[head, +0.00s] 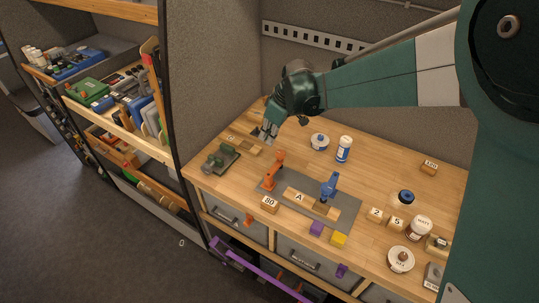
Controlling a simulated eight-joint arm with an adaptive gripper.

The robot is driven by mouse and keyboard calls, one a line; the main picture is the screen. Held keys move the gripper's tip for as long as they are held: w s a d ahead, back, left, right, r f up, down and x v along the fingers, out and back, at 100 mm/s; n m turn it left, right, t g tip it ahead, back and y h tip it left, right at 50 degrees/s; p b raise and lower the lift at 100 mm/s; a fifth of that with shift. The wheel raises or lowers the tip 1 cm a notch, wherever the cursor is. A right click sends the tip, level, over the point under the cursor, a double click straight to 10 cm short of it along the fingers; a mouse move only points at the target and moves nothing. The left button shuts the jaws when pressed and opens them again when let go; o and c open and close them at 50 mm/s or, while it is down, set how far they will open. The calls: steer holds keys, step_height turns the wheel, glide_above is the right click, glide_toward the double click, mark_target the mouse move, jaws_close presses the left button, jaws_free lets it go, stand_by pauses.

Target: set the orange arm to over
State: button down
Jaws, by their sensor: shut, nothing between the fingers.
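The orange arm (273,168) stands on the left part of a grey mat (349,211) on the wooden bench and leans up to the right. A blue arm (329,186) stands on the same mat to its right. A wooden block marked A (299,197) lies between them. My gripper (266,132) is above the back left part of the bench, behind the orange arm and apart from it. It is shut and empty. No label reading "over" is legible.
A green-grey device (220,159) sits at the left bench edge. A block marked 80 (270,205), a purple cube (316,228) and a yellow cube (338,239) lie along the front. A tub (320,142) and a bottle (344,149) stand behind. Jars crowd the right.

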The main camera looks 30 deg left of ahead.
mark_target(274, 169)
steer(key=shift+f, duration=0.1)
steer(key=shift+d+f+p, duration=0.2)
steer(key=shift+f+p, duration=0.05)
steer(key=shift+f, duration=2.1)
steer(key=shift+d+f+p, duration=0.15)
steer(key=shift+f+p, duration=0.05)
steer(key=shift+f, duration=2.1)
